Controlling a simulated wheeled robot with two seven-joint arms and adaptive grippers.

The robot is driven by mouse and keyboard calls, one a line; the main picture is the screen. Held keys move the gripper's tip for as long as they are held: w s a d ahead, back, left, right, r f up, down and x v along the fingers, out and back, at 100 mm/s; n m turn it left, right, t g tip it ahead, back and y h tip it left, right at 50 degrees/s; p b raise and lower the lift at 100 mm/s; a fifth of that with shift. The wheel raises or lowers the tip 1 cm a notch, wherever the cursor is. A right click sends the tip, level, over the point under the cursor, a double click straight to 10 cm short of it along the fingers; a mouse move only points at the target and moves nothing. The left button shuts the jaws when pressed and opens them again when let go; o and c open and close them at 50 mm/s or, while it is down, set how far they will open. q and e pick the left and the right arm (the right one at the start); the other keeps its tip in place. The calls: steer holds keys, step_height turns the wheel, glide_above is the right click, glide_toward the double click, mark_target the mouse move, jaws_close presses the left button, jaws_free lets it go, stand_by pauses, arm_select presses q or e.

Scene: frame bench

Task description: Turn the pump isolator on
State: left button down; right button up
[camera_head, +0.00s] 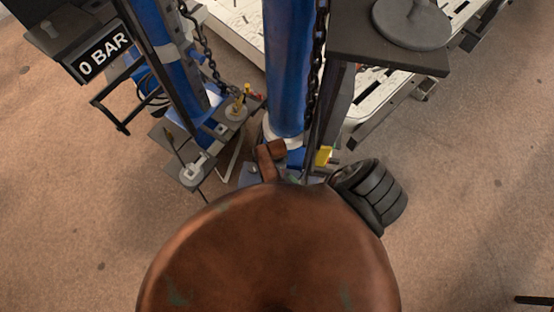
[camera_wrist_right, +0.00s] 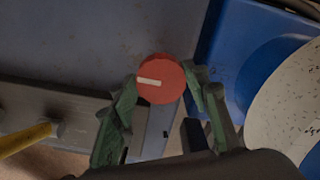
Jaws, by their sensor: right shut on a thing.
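The pump isolator appears to be the round red knob (camera_wrist_right: 160,90) in the right wrist view. It has a white pointer line that lies nearly level, from its left edge to its middle. My right gripper (camera_wrist_right: 160,78) has its green fingers on either side of the knob and is shut on it. I cannot clearly make out the knob or my right gripper in the head view. My left gripper is not in view. A black display (camera_head: 103,54) reads "0 BAR" at the upper left of the head view.
A blue post (camera_head: 289,70) with a dark chain (camera_head: 318,60) stands in the middle. A dark table (camera_head: 385,48) is at the upper right. A yellow handle (camera_wrist_right: 25,138) is left of the knob. A large rusty-brown rounded shape blocks the lower middle; open floor lies on both sides.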

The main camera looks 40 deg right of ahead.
steer(key=o, duration=1.2)
steer(key=shift+c, duration=0.2)
